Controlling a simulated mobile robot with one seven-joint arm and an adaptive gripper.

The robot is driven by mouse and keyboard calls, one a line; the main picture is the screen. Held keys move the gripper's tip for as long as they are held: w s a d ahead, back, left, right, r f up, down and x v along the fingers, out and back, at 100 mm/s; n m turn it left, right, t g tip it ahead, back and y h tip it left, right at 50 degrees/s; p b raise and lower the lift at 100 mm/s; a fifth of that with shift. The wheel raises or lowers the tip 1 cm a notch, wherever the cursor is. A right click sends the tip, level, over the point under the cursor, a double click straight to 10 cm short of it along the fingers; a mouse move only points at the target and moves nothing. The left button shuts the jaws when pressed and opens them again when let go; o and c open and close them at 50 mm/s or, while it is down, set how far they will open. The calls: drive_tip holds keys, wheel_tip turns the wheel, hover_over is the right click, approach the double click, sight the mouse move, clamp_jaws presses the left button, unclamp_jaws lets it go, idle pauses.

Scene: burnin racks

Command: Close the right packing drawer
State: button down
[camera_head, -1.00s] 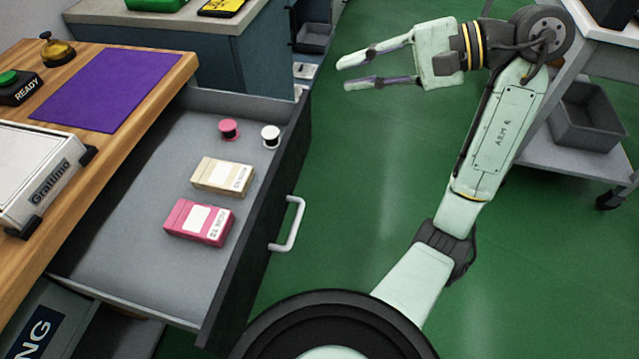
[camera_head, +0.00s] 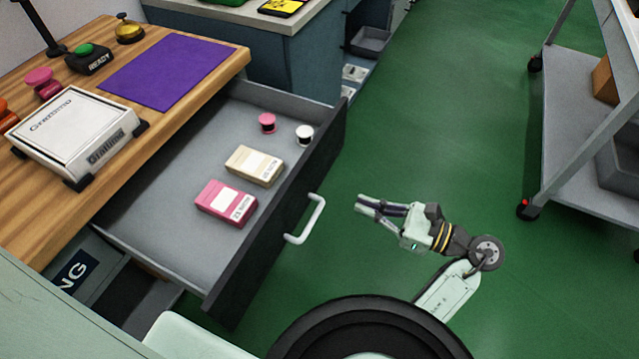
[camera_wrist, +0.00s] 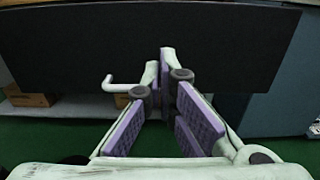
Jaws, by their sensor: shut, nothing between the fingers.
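The packing drawer (camera_head: 140,217) is pulled out from under the wooden bench, with a dark front panel and a white bar handle (camera_head: 309,219). It holds a pink box (camera_head: 226,202), a tan box (camera_head: 254,165), a pink spool (camera_head: 267,123) and a white spool (camera_head: 304,134). My gripper (camera_head: 362,204) is shut and empty, out in front of the drawer to the right of the handle, apart from it. In the wrist view the dark drawer front (camera_wrist: 215,45) fills the upper part behind my fingers (camera_wrist: 165,75), and the handle (camera_wrist: 122,87) shows just left of them.
The wooden bench (camera_head: 215,70) carries a purple mat (camera_head: 168,68), a white scale (camera_head: 75,128) and a green READY button (camera_head: 88,55). A grey cart (camera_head: 575,160) stands at the right. Green floor between drawer and cart is clear.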

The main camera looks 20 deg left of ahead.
drive_tip(key=p, duration=0.4)
approach(304, 183)
drive_tip(key=a, duration=0.5)
drive_tip(key=shift+a+r, duration=0.2)
drive_tip(key=shift+a, duration=0.05)
drive_tip(key=shift+w+a+f, duration=0.1)
drive_tip(key=shift+a+f, duration=0.05)
drive_tip(key=shift+a, duration=0.6)
drive_tip(key=shift+a, duration=0.1)
drive_tip(key=a+b, duration=0.2)
drive_tip(key=a, duration=0.7)
drive_tip(key=a+b, duration=0.1)
drive_tip(key=a, duration=0.9)
drive_tip(key=w+a+b, duration=0.1)
drive_tip(key=a+b, duration=0.1)
drive_tip(key=a, duration=0.8)
drive_tip(key=shift+a+b, duration=0.25)
drive_tip(key=shift+b, duration=0.1)
drive_tip(key=shift+a, duration=0.5)
